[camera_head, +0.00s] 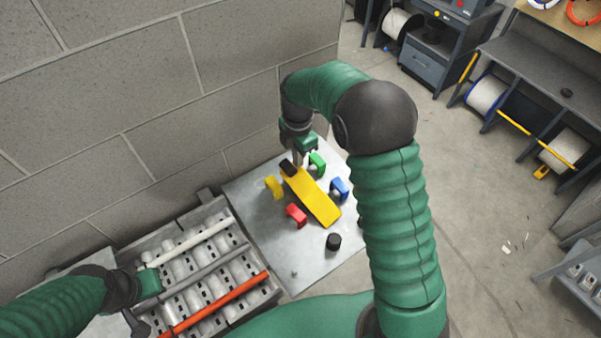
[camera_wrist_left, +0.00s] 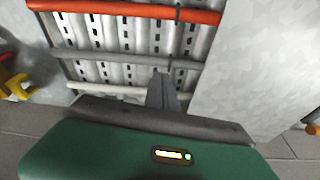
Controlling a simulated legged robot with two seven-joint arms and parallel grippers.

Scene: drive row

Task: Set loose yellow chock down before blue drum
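A small yellow block (camera_head: 273,187), which looks like the chock, is on the metal plate left of a long yellow bar (camera_head: 316,200). A blue piece (camera_head: 339,188) with a grey round part, likely the blue drum, is right of the bar. My right gripper (camera_head: 299,160) points down at the bar's far end, close to a black piece (camera_head: 287,167); its fingers are mostly hidden, so any grip cannot be told. My left gripper (camera_wrist_left: 162,92) is over the slotted rack, fingers together, with nothing seen between them.
Green (camera_head: 317,163) and red (camera_head: 296,214) pieces stand around the bar. A black cylinder (camera_head: 334,241) is near the plate's front. The slotted rack (camera_head: 222,308) bears white, grey and orange rods. A block wall (camera_head: 165,115) rises behind. The plate (camera_head: 262,238) has bare room at left front.

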